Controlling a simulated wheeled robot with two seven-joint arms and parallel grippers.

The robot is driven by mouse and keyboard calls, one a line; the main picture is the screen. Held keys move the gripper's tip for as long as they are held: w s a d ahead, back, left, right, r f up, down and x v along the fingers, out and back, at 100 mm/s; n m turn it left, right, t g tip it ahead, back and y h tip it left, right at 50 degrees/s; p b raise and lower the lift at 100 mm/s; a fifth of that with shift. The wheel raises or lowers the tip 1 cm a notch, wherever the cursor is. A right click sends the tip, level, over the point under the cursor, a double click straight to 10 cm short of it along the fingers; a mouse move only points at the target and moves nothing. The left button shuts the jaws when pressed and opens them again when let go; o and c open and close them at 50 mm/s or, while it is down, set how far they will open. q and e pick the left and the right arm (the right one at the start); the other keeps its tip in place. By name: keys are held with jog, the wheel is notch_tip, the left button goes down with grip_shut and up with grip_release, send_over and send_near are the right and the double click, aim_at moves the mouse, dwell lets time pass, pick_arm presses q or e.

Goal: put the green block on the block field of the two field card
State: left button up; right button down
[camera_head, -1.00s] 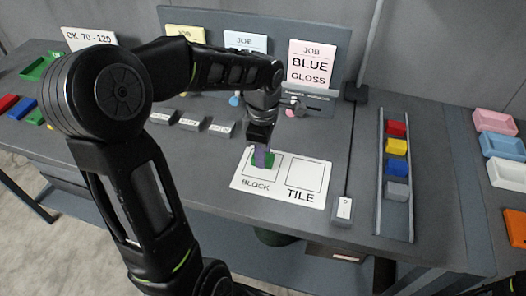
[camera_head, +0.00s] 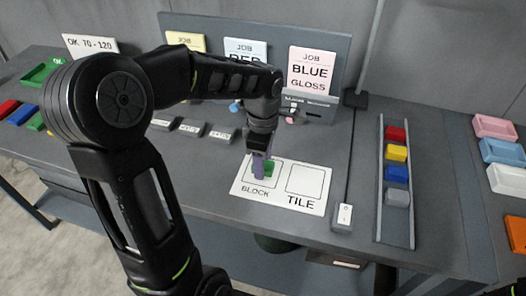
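The two field card (camera_head: 283,202) is a white card lying on the bench, with a BLOCK field on its left and a TILE field on its right. The green block (camera_head: 269,170) sits within the outlined block field (camera_head: 273,184), partly hidden by a finger. My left gripper (camera_head: 264,168) points down over that field. Its purple-grey fingers look spread, one in front of the block and to its left, so it appears open around the block. My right gripper is out of view.
A rack (camera_head: 395,218) with red, yellow, blue and grey blocks stands to the right. A white switch (camera_head: 344,215) is beside the card. Job cards (camera_head: 312,69) stand at the back. Pink, blue and white trays (camera_head: 502,150) are at far right.

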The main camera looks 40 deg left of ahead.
pick_arm(q)
notch_tip(320, 180, up, 12)
jog(key=shift+r+b, duration=0.15)
jog(key=shift+b, duration=0.2)
dwell(0.6)
